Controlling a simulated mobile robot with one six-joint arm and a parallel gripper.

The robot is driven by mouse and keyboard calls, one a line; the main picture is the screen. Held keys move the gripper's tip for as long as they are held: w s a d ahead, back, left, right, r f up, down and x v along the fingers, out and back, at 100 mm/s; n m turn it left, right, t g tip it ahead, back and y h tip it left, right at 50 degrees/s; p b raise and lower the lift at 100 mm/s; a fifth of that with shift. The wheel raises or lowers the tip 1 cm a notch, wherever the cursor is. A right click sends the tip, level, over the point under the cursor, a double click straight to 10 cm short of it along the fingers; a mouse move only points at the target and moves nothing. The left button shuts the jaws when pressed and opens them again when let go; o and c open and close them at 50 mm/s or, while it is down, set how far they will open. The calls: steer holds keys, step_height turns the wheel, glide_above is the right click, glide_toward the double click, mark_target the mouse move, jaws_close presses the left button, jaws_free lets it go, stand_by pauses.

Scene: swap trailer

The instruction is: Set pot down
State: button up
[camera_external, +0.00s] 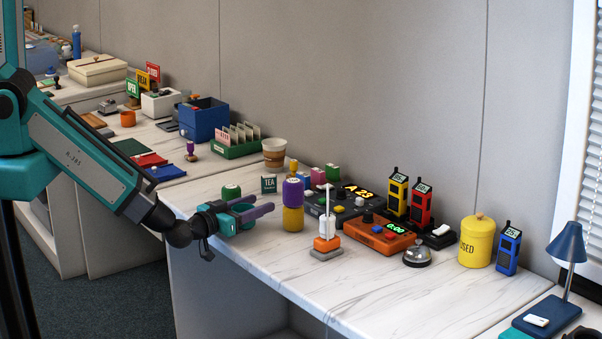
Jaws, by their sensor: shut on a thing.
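My gripper (262,208) reaches in over the left end of the near marble-topped counter (350,285), its purple-grey fingers pointing right. A green-topped thing (231,191) shows just behind the gripper. A jar with a purple top and yellow bottom (293,206) stands upright just right of the fingertips.
A white-and-orange stand (326,240), an orange clock box (379,234) and a bell (417,254) stand further right. A paper cup (275,153) and a tea box (268,184) are behind. The counter's front strip is clear.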

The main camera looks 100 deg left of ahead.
steer(key=shift+f+b, duration=0.5)
steer(key=shift+f, duration=0.05)
steer(key=o, duration=1.1)
steer(key=shift+s, duration=0.1)
steer(key=shift+b+v, duration=0.6)
steer(key=shift+v, duration=0.45)
steer(key=p+v, duration=0.1)
steer(key=v, duration=0.2)
steer(key=shift+s+d+r+p, duration=0.1)
steer(key=shift+d+r+p, duration=0.05)
steer(key=shift+d+p, duration=0.2)
steer(key=shift+p+v, duration=0.5)
steer(key=shift+v, duration=0.3)
